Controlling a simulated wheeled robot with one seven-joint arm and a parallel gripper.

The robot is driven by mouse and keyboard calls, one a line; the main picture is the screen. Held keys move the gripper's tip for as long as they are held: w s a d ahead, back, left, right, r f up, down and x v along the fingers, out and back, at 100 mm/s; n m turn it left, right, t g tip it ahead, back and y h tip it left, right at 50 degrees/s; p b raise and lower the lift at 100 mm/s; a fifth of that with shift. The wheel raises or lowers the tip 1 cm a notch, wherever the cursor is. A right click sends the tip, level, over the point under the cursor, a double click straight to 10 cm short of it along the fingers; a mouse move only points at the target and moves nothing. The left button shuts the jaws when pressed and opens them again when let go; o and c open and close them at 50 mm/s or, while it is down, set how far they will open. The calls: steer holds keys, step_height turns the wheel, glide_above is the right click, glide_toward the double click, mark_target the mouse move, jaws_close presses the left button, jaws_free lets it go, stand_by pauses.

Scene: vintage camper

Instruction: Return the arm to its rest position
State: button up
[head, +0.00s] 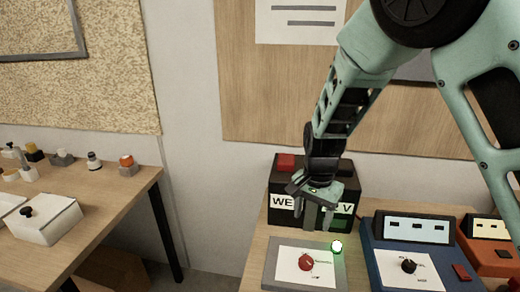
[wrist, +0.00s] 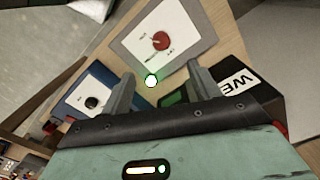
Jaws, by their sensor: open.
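My gripper (head: 318,214) hangs at the end of my green arm, pointing down in front of a black box (head: 350,186) with a red button and "WE" and "V" labels. In the wrist view my gripper (wrist: 160,85) has its two fingers apart with nothing held between them. A grey panel (head: 275,262) with a white face and red knob (head: 306,263) lies just in front and below. A lit green lamp (head: 336,246) sits at its corner, and shows between the fingertips in the wrist view (wrist: 151,81). I cannot tell whether the fingers touch anything.
A blue device (head: 375,258) with a black knob and an orange device (head: 484,258) stand to the right on the wooden table. A second table (head: 110,200) at left holds small bottles and a white box (head: 45,222). A gap separates the tables. The wall is close behind.

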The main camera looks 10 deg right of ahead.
steer(key=s+a+r+n, duration=0.2)
steer(key=s+n, duration=0.3)
steer(key=s, duration=0.3)
steer(key=s+a+r+n, duration=0.2)
steer(key=s+r+n, duration=0.2)
steer(key=s, duration=0.5)
steer(key=s+a+r+n, duration=0.2)
steer(key=s+r+n, duration=0.2)
steer(key=s+n, duration=0.3)
steer(key=shift+s+n, duration=0.3)
steer(key=shift+s, duration=0.75)
